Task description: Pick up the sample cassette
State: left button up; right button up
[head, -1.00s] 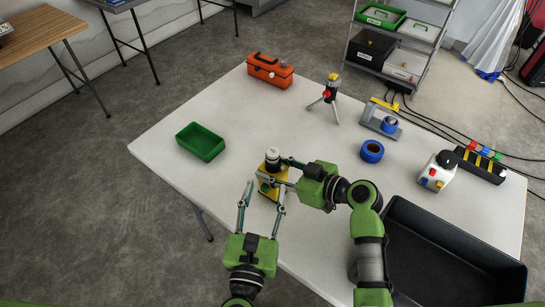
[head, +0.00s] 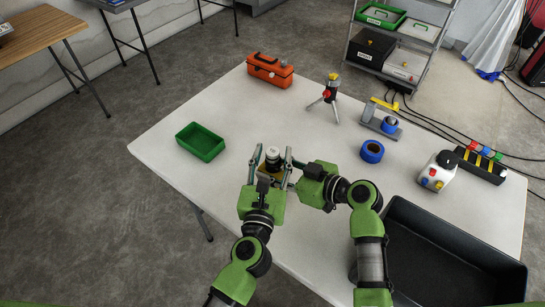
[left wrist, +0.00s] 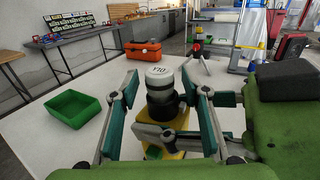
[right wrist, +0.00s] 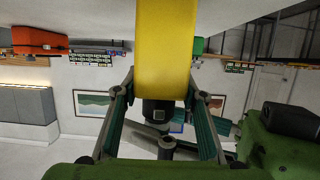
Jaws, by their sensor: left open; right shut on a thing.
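The white-capped, black-bodied cylinder (head: 272,153), which I take to be the sample cassette, stands upright on a yellow stand (left wrist: 176,153). Its cap, with dark lettering, shows in the left wrist view (left wrist: 159,74). My left gripper (left wrist: 160,88) is open, with one finger on each side of the cylinder; I see no clear contact. My right gripper (right wrist: 160,88) is shut on the yellow stand, which fills the space between its fingers in the upside-down right wrist view. In the head view, the left gripper partly hides the right fingertips and the stand.
A green bin (head: 200,142) stands to the left and an orange toolbox (head: 270,70) behind. A small tripod (head: 331,92), blue tape roll (head: 372,151) and white device (head: 438,171) stand to the right. A black tray (head: 450,262) is at front right.

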aim_at(273, 151)
pick_arm(q)
jog(key=c, duration=1)
notch_tip(273, 151, up, 10)
jog(key=shift+r, duration=0.1)
pick_arm(e)
jog(key=o, duration=1.3)
